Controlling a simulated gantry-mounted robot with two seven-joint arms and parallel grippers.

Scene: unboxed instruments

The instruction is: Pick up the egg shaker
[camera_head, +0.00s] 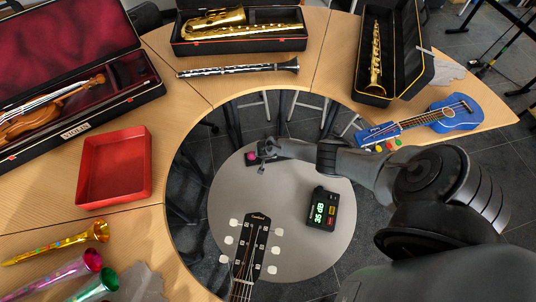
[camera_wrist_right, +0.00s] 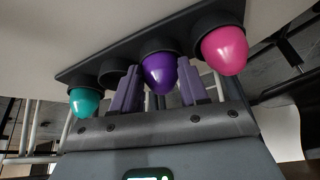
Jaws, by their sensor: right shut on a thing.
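A purple egg shaker (camera_wrist_right: 159,74) sits between the fingers of my right gripper (camera_wrist_right: 158,80), which is shut on it. The egg's end is still at a dark cup of the long black holder (camera_wrist_right: 75,74); I cannot tell whether it has lifted clear. A pink egg shaker (camera_wrist_right: 223,50) and a teal egg shaker (camera_wrist_right: 84,102) sit in other cups. In the head view my right gripper (camera_head: 265,150) reaches the holder on the round grey table, with the pink egg (camera_head: 251,156) showing beside it. The purple egg is hidden there. My left gripper is out of view.
On the grey table (camera_head: 225,190) stand a sound meter (camera_head: 322,209) and, at the front, a guitar headstock (camera_head: 250,243). The wooden ring table (camera_head: 185,100) around it carries a red tray (camera_head: 113,168), instrument cases, a clarinet (camera_head: 238,70) and a blue ukulele (camera_head: 448,114).

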